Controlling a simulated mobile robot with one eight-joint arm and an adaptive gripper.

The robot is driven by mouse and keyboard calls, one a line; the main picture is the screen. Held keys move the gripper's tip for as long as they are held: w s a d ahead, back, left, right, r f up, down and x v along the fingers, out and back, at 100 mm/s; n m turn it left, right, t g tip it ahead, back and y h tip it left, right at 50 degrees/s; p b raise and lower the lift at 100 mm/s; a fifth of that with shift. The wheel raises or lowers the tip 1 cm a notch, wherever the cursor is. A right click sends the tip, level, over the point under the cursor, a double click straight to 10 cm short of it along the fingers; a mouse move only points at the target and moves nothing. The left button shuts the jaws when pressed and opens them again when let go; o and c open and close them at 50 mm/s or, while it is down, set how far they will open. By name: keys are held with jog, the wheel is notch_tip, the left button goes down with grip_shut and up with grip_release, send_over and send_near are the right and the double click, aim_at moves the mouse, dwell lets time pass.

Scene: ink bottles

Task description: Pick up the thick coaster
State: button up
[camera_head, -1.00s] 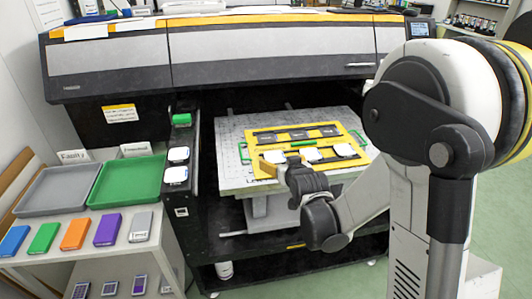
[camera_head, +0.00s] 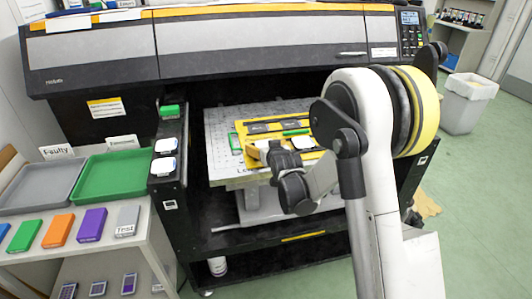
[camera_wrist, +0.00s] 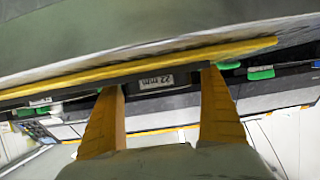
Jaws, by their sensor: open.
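No coaster can be told as the thick one. A white coaster (camera_head: 304,142) sits in the yellow jig (camera_head: 244,130) on the printer bed, partly hidden by my arm. Two more white coasters, an upper one (camera_head: 165,145) and a lower one (camera_head: 162,166), lie on the dark ledge to the left. My gripper (camera_head: 261,148) is over the jig's near left part. In the wrist view its yellow fingers (camera_wrist: 160,84) are open and spread, with a dark strip labelled "22 mm" (camera_wrist: 157,80) showing between them. I see nothing held. Whether the fingers touch the jig I cannot tell.
The large printer (camera_head: 250,50) overhangs the bed (camera_head: 222,170) from behind. A grey tray (camera_head: 40,185) marked "Faulty" and a green tray (camera_head: 118,177) stand left, with several coloured boxes in front. A grey bin (camera_head: 466,103) stands right. The floor at right is mostly clear.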

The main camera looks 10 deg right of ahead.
jog(key=c, duration=1.5)
jog(key=shift+r, duration=0.15)
